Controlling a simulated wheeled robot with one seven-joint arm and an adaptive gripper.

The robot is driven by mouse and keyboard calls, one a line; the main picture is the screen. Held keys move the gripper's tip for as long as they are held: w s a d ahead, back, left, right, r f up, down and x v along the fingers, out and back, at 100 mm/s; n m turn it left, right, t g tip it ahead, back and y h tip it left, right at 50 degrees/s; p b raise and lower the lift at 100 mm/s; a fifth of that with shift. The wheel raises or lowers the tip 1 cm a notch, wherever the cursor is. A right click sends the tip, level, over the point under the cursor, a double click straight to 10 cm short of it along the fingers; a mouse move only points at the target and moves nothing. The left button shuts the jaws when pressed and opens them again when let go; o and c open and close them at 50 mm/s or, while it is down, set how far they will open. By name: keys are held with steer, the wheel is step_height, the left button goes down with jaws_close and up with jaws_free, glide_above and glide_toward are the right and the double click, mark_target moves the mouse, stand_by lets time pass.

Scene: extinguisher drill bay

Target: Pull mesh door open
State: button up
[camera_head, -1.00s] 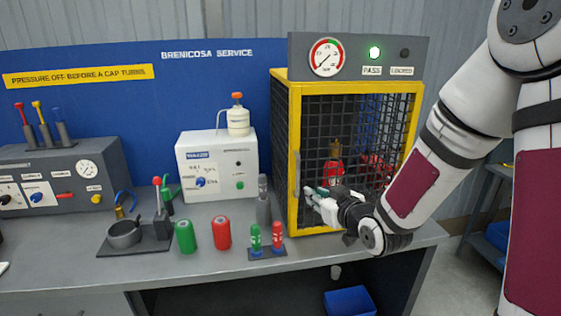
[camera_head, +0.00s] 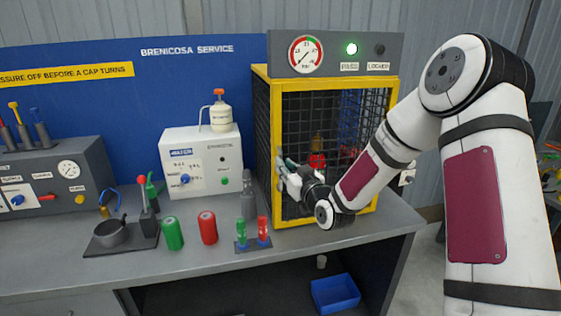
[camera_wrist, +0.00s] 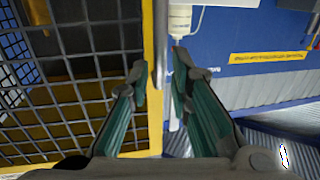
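The mesh door (camera_head: 330,207) is a yellow frame with dark wire mesh on the front of the yellow cage, and it looks shut. Its grey upright handle (camera_head: 279,168) is on the left side of the frame. In the wrist view the handle (camera_wrist: 161,50) runs down between my fingertips, with a gap to each side. My gripper (camera_head: 287,170) is at the handle in the head view and its fingers (camera_wrist: 159,80) stand apart. Any contact with the handle cannot be told. A red extinguisher (camera_head: 317,161) shows behind the mesh, partly hidden by my arm.
A gauge panel (camera_head: 335,55) with a lit green PASS lamp tops the cage. Left of it on the bench stand a white box unit (camera_head: 203,160), a green cylinder (camera_head: 172,234), a red cylinder (camera_head: 208,228) and a small rack (camera_head: 253,243). A blue bin (camera_head: 335,292) is below.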

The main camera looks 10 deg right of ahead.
steer(key=shift+w+a, duration=0.2)
steer(key=shift+w, duration=0.75)
steer(key=shift+w+a, duration=0.2)
steer(key=shift+w, duration=0.7)
steer(key=shift+c, duration=0.5)
jaws_close()
